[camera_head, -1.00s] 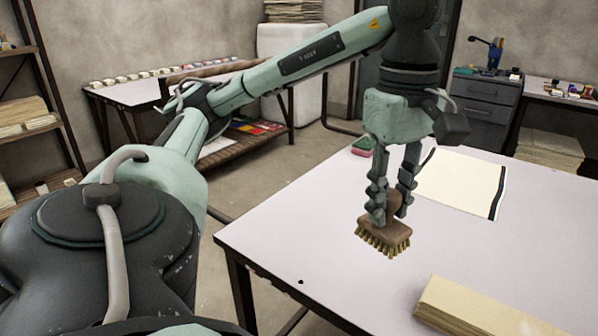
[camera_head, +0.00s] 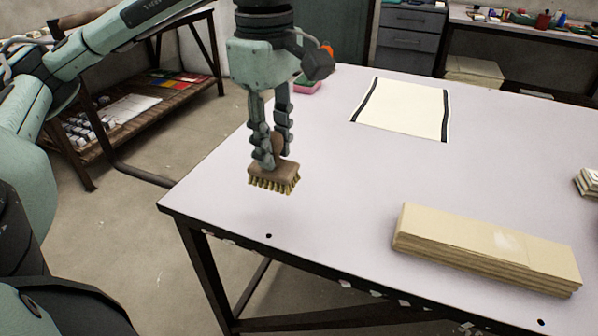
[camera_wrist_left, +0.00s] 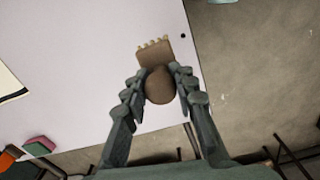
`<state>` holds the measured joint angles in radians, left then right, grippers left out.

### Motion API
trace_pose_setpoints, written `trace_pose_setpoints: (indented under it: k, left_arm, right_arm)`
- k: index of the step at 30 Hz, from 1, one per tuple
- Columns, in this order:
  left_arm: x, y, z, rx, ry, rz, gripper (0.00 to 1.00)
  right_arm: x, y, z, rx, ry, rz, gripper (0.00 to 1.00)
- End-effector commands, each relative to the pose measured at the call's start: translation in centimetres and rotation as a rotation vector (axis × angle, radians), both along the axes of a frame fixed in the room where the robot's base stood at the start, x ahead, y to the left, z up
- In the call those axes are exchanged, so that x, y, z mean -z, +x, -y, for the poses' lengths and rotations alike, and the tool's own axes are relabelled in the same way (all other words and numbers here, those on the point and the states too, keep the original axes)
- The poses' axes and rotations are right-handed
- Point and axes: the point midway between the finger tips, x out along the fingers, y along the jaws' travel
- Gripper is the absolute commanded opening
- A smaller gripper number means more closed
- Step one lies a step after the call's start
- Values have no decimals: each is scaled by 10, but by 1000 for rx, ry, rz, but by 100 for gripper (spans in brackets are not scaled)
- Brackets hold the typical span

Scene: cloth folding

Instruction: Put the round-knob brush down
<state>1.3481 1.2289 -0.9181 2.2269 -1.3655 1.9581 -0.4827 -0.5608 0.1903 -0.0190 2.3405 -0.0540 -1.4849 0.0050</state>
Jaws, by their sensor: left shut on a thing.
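The round-knob brush (camera_head: 274,177) has a brown wooden block, a round knob and yellowish bristles pointing down. My left gripper (camera_head: 270,155) points down and is shut on its knob, over the left part of the table (camera_head: 330,200). I cannot tell whether the bristles touch the tabletop. In the left wrist view the brush's knob (camera_wrist_left: 160,86) sits between the fingers of my left gripper (camera_wrist_left: 159,82), with the block and bristle tips beyond it. My right gripper is in neither view.
A cream cloth with dark end bands (camera_head: 402,108) lies flat at the back of the table. A pink and green sponge (camera_head: 307,86) is behind my left gripper. A stack of pale boards (camera_head: 485,250) lies at the front right. The middle of the tabletop is clear.

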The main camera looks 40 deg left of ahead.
Motion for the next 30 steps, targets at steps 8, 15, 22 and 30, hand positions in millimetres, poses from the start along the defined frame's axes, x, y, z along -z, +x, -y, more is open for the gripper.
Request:
trace_pose_setpoints:
  k: [8, 15, 22, 30]
  left_arm:
    - [28, 46, 13, 0, 0, -2, 3]
    - [44, 51, 14, -1, 2, -2, 3]
    - [72, 51, 14, 0, 0, 0, 3]
    - [73, 51, 14, 0, 0, 1, 3]
  right_arm:
    - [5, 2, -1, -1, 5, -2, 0]
    - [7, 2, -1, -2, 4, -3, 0]
    - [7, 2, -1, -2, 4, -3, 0]
    - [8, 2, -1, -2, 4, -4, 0]
